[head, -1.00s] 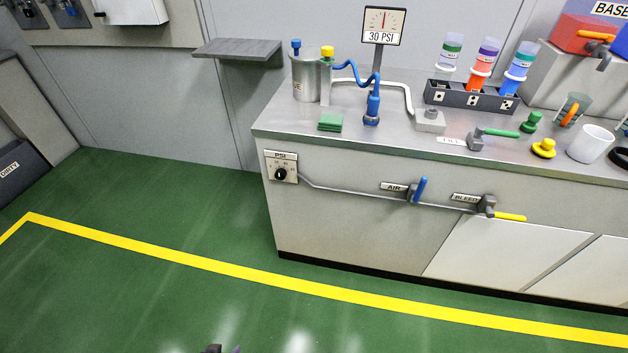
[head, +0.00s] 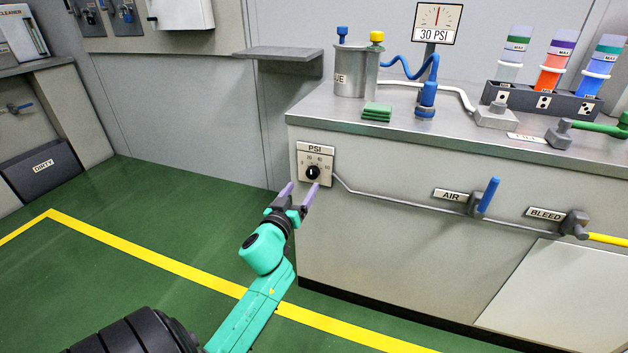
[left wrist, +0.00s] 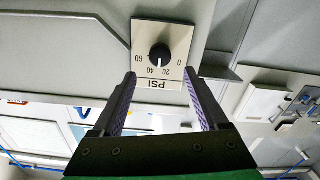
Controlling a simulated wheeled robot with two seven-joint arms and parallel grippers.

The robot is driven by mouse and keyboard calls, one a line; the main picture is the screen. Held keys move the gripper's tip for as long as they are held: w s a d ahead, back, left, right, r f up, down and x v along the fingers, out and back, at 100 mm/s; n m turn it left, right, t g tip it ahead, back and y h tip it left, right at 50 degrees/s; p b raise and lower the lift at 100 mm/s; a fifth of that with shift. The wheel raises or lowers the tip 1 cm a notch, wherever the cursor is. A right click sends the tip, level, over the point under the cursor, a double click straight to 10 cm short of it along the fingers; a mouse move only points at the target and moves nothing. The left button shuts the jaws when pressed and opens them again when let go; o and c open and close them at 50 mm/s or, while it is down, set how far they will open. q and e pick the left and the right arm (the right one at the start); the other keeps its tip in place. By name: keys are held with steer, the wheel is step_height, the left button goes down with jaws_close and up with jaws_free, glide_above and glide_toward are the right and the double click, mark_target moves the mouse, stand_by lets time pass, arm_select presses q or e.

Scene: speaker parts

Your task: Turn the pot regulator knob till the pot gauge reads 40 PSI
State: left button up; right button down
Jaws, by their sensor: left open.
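The pot regulator knob (head: 312,173) is black and round, on a pale PSI plate (head: 328,160) at the left of the bench front. In the left wrist view the knob (left wrist: 160,53) shows upside down, its white mark between 20 and 40. The pot gauge (head: 437,22) stands on a post above the bench and reads 30 PSI. My left gripper (head: 298,192) is open and empty, its purple-lined fingers just short of the knob. In the wrist view its fingertips (left wrist: 160,76) lie either side of the plate's label end, apart from the knob. My right gripper is out of view.
A pipe runs right from the plate to the blue AIR valve handle (head: 489,194) and the yellow BLEED valve handle (head: 608,239). The metal pot (head: 355,75) and green pads (head: 377,112) sit on the bench above. A grey wall shelf (head: 280,53) juts out behind. Green floor left of the bench is clear.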

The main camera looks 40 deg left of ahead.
mark_target(312, 174)
arm_select(q)
steer(key=x, duration=0.4)
steer(key=shift+w+a+b, duration=0.15)
steer(key=shift+w+b, duration=0.1)
steer(key=shift+b, duration=0.05)
steer(key=shift+x, duration=1.35)
jaws_close()
steer(key=shift+m, duration=1.4)
steer(key=shift+f+m, duration=0.1)
steer(key=shift+m, duration=0.8)
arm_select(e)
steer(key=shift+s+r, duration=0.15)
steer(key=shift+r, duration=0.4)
arm_select(q)
jaws_free()
